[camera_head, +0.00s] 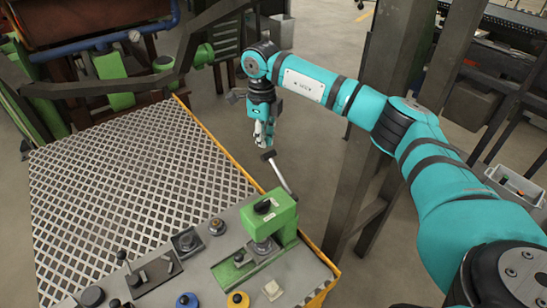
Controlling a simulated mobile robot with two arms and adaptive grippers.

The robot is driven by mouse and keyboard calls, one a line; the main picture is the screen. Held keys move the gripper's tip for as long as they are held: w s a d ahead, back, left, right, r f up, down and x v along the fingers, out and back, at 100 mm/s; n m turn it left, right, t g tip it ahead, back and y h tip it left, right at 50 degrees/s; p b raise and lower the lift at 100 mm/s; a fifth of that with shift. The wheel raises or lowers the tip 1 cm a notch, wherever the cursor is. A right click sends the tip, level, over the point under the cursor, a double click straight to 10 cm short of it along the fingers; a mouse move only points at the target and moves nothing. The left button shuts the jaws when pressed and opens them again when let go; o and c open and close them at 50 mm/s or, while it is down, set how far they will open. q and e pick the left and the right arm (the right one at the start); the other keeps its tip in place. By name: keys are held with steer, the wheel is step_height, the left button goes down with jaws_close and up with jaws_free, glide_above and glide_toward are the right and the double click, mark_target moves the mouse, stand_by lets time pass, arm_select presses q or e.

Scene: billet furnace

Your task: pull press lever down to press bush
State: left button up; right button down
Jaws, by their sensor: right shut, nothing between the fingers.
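The small green press (268,217) stands at the front right of the workbench. Its thin metal press lever (281,177) rises from the press's right side, tilted up and back to a dark knob (268,155). My right gripper (262,140) points down just above the knob with its fingers closed and nothing held. I cannot tell whether the fingertips touch the knob. A grey metal part shows under the press head (263,245); I cannot tell the bush apart there. My left gripper is out of view.
A perforated metal plate (130,175) covers the workbench left of the press. Knobs and buttons, such as the blue-ringed one (187,300) and yellow one (238,299), line the front. A dark steel post (352,190) stands right of the bench, near my right arm.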

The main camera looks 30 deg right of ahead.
step_height(320, 180, up, 5)
steer(key=p, duration=0.3)
stand_by(0.4)
stand_by(0.4)
